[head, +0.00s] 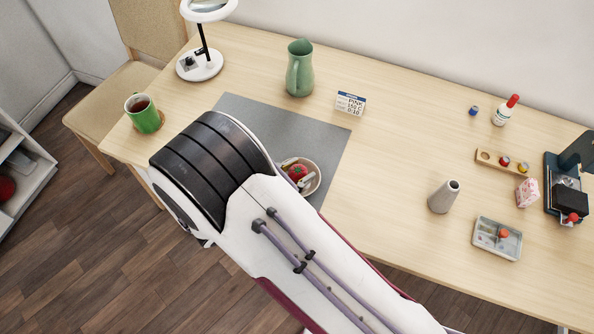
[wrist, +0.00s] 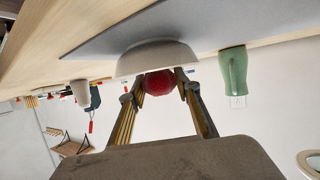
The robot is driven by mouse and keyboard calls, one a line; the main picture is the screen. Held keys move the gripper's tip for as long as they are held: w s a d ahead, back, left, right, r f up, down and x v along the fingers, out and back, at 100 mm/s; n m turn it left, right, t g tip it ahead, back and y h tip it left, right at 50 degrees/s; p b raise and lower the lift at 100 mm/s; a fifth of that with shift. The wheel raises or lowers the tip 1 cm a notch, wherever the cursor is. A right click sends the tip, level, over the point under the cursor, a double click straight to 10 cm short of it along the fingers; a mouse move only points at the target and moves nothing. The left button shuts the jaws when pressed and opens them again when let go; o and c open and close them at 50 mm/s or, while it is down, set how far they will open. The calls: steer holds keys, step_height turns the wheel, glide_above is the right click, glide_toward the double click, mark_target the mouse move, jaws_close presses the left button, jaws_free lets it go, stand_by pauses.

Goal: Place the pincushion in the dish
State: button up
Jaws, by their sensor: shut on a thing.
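The red pincushion (head: 298,171) shows between my fingertips over the pale dish (head: 315,181) in the head view. My gripper (head: 297,172) is shut on it; my arm hides much of the gripper and the dish's near left side. In the wrist view, which is upside down, the pincushion (wrist: 159,83) sits between the two fingertips of my gripper (wrist: 161,85), at the rim of the dish (wrist: 155,58). Its lower part is hidden by the dish wall. I cannot tell whether it touches the dish's bottom.
The dish stands on a grey mat (head: 335,150). A green pitcher (head: 299,70) and a small sign card (head: 350,104) stand behind it. A grey vase (head: 443,198) and a compartment tray (head: 497,239) are to the right. A green mug (head: 141,108) is at the left.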

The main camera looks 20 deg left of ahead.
steer(key=shift+f, duration=0.1)
steer(key=o, duration=1.1)
steer(key=v, duration=1.2)
steer(key=shift+w+a, duration=0.1)
steer(key=shift+w, duration=0.05)
stand_by(0.4)
